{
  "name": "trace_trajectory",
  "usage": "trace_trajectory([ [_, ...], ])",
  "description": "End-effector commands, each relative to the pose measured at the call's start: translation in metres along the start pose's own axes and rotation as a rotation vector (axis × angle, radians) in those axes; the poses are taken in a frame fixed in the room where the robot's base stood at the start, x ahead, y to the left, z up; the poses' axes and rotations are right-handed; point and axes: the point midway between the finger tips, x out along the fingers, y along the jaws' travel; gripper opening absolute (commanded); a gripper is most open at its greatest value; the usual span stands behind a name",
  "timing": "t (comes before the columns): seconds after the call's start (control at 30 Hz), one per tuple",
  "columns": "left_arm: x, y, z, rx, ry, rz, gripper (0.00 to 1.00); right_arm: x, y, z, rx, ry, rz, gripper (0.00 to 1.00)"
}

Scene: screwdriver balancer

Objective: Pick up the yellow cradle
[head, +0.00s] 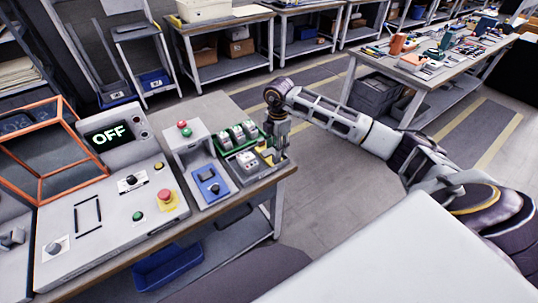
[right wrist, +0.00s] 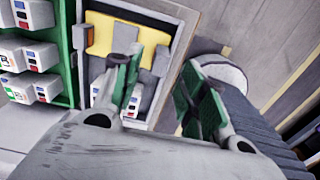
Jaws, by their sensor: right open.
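The yellow cradle (head: 267,154) shows in the head view as a small yellow patch near the right end of the workbench. In the right wrist view the yellow cradle (right wrist: 101,37) lies in a grey tray (right wrist: 174,40), to the upper left of my fingers. My right gripper (head: 279,152) points down at the bench's right end, beside the cradle. In the right wrist view my right gripper (right wrist: 155,66) is open, with green finger pads apart and nothing between them. One fingertip overlaps the cradle's lower edge in this view; contact cannot be told. My left gripper is not in view.
A green rack (head: 224,143) with several white units stands left of the cradle. The bench edge (head: 285,173) is close to my right gripper.

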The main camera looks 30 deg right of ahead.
Motion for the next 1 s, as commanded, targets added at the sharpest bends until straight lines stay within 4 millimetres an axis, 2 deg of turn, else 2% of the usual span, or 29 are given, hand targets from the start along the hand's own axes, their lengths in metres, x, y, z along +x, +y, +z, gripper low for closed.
trace_trajectory([
  [0.17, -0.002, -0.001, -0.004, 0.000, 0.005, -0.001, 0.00, 0.006, 0.000, 0.000, 0.000, 0.001, -0.001, 0.42],
  [0.6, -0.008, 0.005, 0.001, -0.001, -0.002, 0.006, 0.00, 0.049, 0.000, 0.001, 0.000, 0.000, -0.001, 0.42],
  [1.0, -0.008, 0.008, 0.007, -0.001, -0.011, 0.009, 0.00, 0.052, 0.000, 0.000, 0.000, 0.000, 0.000, 0.42],
])
